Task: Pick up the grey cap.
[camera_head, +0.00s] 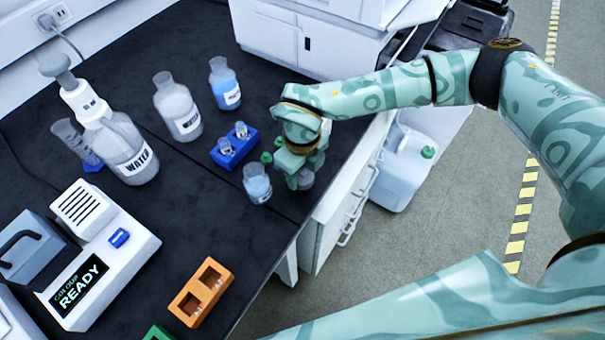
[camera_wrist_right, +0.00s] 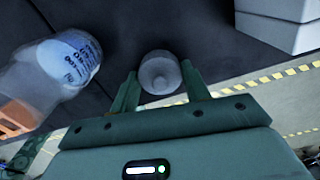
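The grey cap (camera_wrist_right: 160,73) is a small, rounded, pale grey piece on the dark bench in the right wrist view. In the head view a bit of it (camera_head: 307,180) shows beside my right gripper, close to the bench edge, and the gripper partly hides it. My right gripper (camera_head: 298,178) points down at the bench. In the right wrist view its two fingers (camera_wrist_right: 160,80) are spread, one on each side of the cap. I cannot tell whether they touch it. My left gripper is in neither view.
A labelled clear jar (camera_head: 257,185) stands just left of the right gripper. A blue rack (camera_head: 234,150) with vials, a blue-filled bottle (camera_head: 225,84) and water bottles stand farther back. An orange block (camera_head: 201,292) lies at the front. Bare bench lies between.

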